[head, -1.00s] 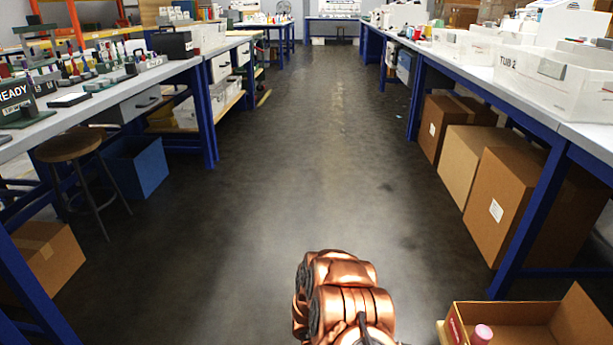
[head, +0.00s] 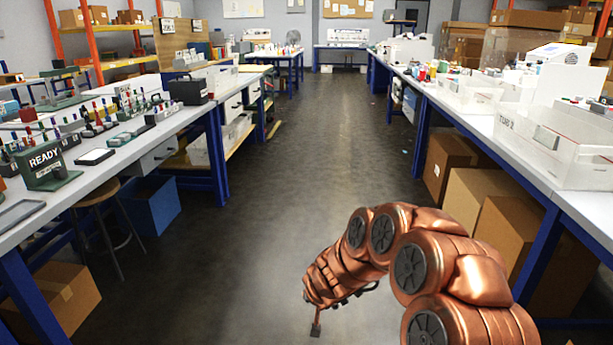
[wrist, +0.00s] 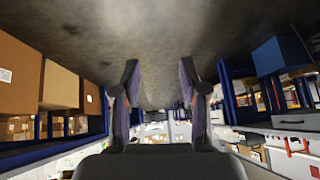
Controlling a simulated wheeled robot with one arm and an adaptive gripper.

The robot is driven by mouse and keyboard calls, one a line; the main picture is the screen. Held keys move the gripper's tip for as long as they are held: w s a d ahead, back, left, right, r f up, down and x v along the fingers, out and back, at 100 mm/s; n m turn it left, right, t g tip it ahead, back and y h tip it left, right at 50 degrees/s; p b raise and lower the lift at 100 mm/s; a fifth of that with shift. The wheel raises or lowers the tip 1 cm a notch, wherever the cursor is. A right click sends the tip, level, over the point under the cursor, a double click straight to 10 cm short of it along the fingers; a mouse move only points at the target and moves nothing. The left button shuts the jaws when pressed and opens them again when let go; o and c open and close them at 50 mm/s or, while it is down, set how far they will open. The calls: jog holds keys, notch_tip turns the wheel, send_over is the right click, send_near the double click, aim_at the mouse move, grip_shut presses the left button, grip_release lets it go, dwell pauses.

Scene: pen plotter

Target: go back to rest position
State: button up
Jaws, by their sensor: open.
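My gripper (wrist: 160,90) shows in the wrist view with its two dark fingers spread apart and nothing between them. In the head view my copper-coloured arm rises from the lower right, bends over and points down to the floor in the aisle. The gripper at its end (head: 316,328) is small there, and its fingers are hard to make out. It hangs over bare floor, apart from both benches.
The dark floor (head: 300,170) of the aisle is clear ahead. A left bench (head: 120,150) holds pens and a READY sign (head: 47,163). A blue bin (head: 150,203) and stool (head: 98,195) stand beneath. A right bench holds white tubs (head: 555,140), above cardboard boxes (head: 480,195).

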jog(key=s+a+r+n+g+y+p, duration=0.1)
jog(key=s+a+r+n+y+p, duration=0.15)
jog(key=s+r+p, duration=0.8)
jog(key=s+a+r+n+g+y+p, duration=0.1)
jog(key=s+a+r+g+y, duration=0.2)
jog(key=r, duration=1.5)
jog(key=s+d+r+g+h+p, duration=0.1)
jog(key=s+d+r+h+p, duration=0.1)
jog(key=s+d+r+p, duration=0.2)
jog(key=s+d+r+m+g+h+p, duration=0.1)
jog(key=s+d+r+p, duration=0.4)
jog(key=s+d, duration=0.5)
jog(key=s+d+r+m+g+h+p, duration=0.1)
jog(key=s+d+r+g+h+p, duration=0.2)
jog(key=s, duration=1.4)
jog(key=d+r+p, duration=0.2)
jog(key=d+r, duration=0.1)
jog(key=r, duration=0.2)
jog(key=shift+s+d+r, duration=0.2)
jog(key=shift+s+d, duration=0.2)
jog(key=shift+d+m, duration=0.15)
jog(key=shift+m, duration=0.2)
